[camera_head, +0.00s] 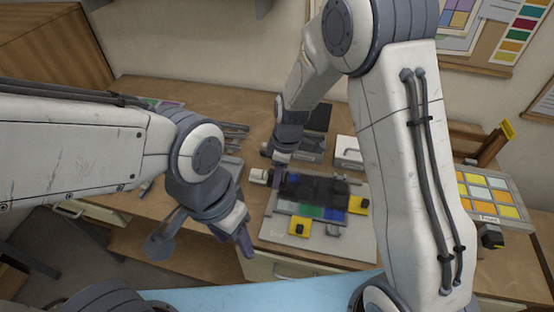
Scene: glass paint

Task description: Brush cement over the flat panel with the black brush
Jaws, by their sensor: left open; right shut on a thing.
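The flat panel (308,211) lies on a pale board on the table. Dark cement (318,189) covers much of its upper part, while green and blue pieces show along its near edge. My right gripper (278,176) is low at the panel's left end, shut on what appears to be the black brush. The brush is hard to tell apart from the dark fingers and cement, and I cannot tell whether it touches the panel. My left gripper (247,238) is open and empty, left of the board near the table's front edge.
Yellow clamps (299,227) sit at the board's near and right sides. A white box (348,150) stands behind the panel. A tray of coloured squares (490,197) is at the right, beyond my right arm. Grey tools (235,131) lie at the back left.

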